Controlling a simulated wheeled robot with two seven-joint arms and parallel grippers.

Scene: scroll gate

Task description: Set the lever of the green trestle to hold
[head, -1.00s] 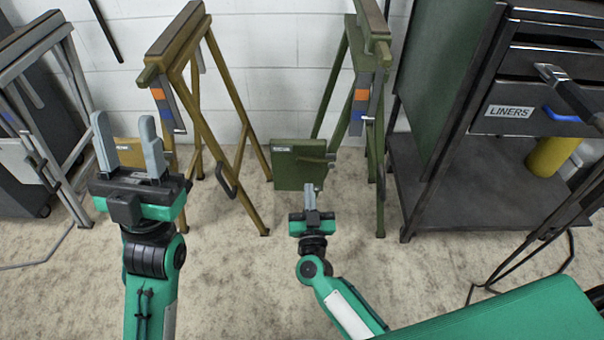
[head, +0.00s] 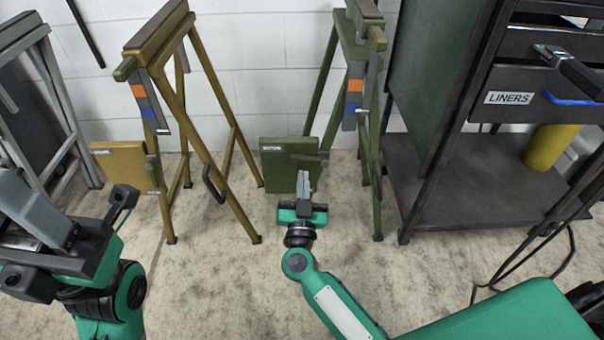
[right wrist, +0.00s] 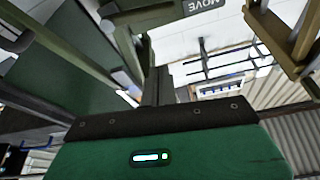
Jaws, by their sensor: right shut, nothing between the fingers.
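The green trestle (head: 333,85) stands right of centre against the wall. A green box (head: 283,180) sits at its left side, with a small label at its upper left that is too small to read. A green bar, seemingly the lever (head: 311,157), lies about level across the box's right part. In the right wrist view a green part has a label reading MOVE (right wrist: 204,5). My right gripper (head: 304,184) is shut and empty, pointing up just in front of the box's lower right. Contact cannot be told. My left gripper (head: 45,230) is at the left edge, partly cut off.
A brown trestle (head: 205,110) with its own box (head: 125,168) stands to the left, and a grey trestle (head: 60,110) farther left. A dark cart (head: 465,190) with a LINERS drawer stands close on the right. The floor (head: 220,285) in front is clear.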

